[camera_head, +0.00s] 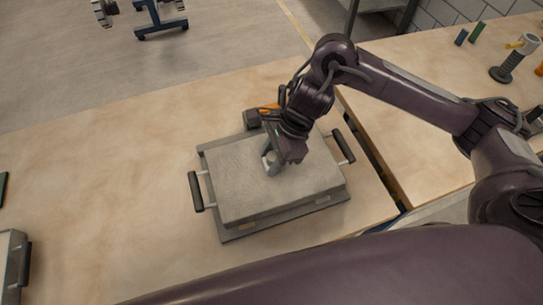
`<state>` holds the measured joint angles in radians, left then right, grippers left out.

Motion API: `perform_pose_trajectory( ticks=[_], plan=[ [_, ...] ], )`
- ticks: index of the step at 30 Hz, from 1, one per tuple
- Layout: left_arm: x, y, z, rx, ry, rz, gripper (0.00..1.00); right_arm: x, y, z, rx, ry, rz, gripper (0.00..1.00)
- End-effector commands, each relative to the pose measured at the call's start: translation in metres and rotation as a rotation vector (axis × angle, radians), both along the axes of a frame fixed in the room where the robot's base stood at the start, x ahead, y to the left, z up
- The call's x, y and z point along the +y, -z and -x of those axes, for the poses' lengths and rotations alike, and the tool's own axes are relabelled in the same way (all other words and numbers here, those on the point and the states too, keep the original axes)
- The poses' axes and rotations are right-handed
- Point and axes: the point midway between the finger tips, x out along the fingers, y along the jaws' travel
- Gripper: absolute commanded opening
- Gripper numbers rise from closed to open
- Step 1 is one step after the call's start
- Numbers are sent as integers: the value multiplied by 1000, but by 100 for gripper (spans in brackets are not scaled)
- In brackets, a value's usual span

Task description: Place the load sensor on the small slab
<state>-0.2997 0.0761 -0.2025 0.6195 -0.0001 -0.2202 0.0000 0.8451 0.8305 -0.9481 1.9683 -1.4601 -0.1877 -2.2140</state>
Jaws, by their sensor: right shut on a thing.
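The small slab (245,182) is a grey block on a thin base plate, with a black bar handle at its left and right ends. My right gripper (274,160) reaches down over the middle of the slab and is shut on a small grey piece, which looks like the load sensor (271,168). The piece is at the slab's top face; I cannot tell whether it touches it. The gripper and wrist hide part of the piece and the slab's far right part. My left gripper is not in view.
An orange and black tool (254,118) lies just behind the slab. Another grey, handled item (12,262) is cut off at the left edge. Small cylinders and a dark stand (507,68) are on the right bench.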

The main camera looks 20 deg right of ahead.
Motion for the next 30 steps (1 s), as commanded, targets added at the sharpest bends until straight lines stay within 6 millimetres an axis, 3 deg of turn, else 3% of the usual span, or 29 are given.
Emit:
perform_pose_trajectory(
  ticks=[12,13,17,30],
  plan=[
    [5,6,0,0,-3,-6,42,0,5,0,-1,0,0,12],
    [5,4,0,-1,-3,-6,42,0,4,0,-1,0,0,42],
    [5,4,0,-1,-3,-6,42,0,3,0,-1,0,0,59],
    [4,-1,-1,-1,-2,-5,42,-3,-6,-1,-4,1,1,60]
  ],
)
